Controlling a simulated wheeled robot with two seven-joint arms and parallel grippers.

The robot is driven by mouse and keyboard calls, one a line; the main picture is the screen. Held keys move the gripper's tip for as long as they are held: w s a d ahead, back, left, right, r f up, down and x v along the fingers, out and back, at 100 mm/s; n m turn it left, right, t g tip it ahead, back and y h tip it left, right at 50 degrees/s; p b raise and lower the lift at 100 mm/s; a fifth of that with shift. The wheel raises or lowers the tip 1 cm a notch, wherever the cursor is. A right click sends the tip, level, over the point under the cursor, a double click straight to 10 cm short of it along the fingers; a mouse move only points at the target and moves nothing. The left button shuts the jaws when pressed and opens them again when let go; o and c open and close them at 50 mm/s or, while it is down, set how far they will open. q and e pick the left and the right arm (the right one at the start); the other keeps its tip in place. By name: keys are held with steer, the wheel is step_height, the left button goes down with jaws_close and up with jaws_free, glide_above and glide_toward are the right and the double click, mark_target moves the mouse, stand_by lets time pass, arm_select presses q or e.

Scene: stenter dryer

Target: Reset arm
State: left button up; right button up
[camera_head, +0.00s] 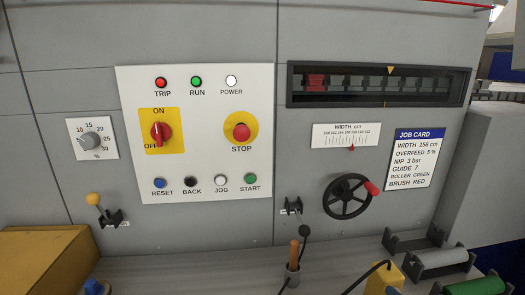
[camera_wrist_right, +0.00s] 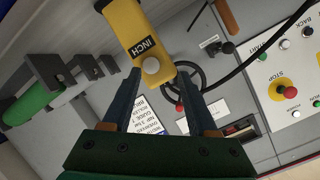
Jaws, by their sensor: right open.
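My right gripper (camera_wrist_right: 158,74) is open in the right wrist view, its two dark fingers spread. The lower end of a yellow INCH pendant (camera_wrist_right: 128,25) with a pale round button lies between or just beyond the fingertips; contact cannot be told. The pendant also shows at the bottom edge of the head view (camera_head: 384,280), with a black cable. Neither gripper shows in the head view, and my left gripper is in neither view.
The control panel (camera_head: 195,185) has a red rotary switch (camera_head: 160,132) and STOP button (camera_head: 241,132). A black handwheel (camera_head: 347,212) sits right, below the width scale (camera_head: 346,135). Rollers in brackets, grey (camera_head: 440,259) and green (camera_head: 478,287), lie lower right. A yellow box (camera_head: 40,258) stands left.

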steer(key=s+a+f+n+g+h, duration=0.1)
steer(key=s+a+f+n+g, duration=0.4)
steer(key=s+f, duration=0.45)
steer(key=s+a+f+n+g+h, duration=0.1)
steer(key=s+a+f+n+g, duration=0.2)
steer(key=s+a+f+g, duration=0.6)
step_height(320, 180, down, 19)
steer(key=s+d+t, duration=0.1)
steer(key=d+t, duration=0.1)
steer(key=s+d+f+g, duration=0.1)
steer(key=s+d+f, duration=0.1)
steer(key=s+f, duration=0.6)
steer(key=s, duration=0.4)
steer(key=shift+f, duration=0.4)
